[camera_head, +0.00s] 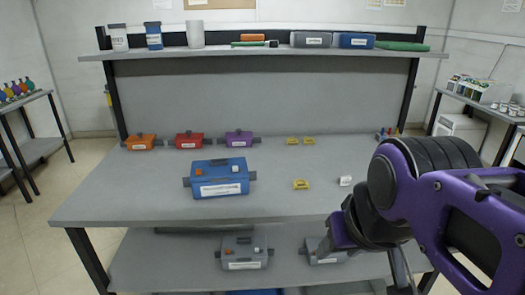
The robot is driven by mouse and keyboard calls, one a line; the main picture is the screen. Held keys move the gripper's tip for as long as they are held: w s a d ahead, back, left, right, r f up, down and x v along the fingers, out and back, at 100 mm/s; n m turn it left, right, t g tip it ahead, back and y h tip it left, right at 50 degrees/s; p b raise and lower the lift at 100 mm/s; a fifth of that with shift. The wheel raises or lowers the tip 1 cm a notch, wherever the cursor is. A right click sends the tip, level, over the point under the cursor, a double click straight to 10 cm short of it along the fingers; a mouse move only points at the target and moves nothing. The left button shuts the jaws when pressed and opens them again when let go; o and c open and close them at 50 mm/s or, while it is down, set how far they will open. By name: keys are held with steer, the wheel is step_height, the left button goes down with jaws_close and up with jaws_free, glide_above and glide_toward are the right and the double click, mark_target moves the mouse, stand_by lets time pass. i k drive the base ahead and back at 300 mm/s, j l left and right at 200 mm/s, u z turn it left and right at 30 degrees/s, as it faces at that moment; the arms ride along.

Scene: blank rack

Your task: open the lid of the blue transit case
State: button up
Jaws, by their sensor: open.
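The blue transit case (208,178) stands near the middle of the grey worktable. It has a white label on its front, dark handles at both ends, and a small orange piece and a small white piece at its top. Its lid appears shut. My gripper (372,262) is at the lower right, beyond the table's front edge and well apart from the case. It is open and seems empty; much of it is hidden by my purple arm.
Orange (141,142), red (189,140) and purple (239,139) cases line the table's back left. Yellow pieces (301,184) and a white block (345,181) lie right of the blue case. Grey cases (243,254) sit on the lower shelf. An upper shelf (270,53) overhangs the back.

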mark_target(219, 170)
steer(key=z, duration=0.75)
steer(key=u, duration=1.35)
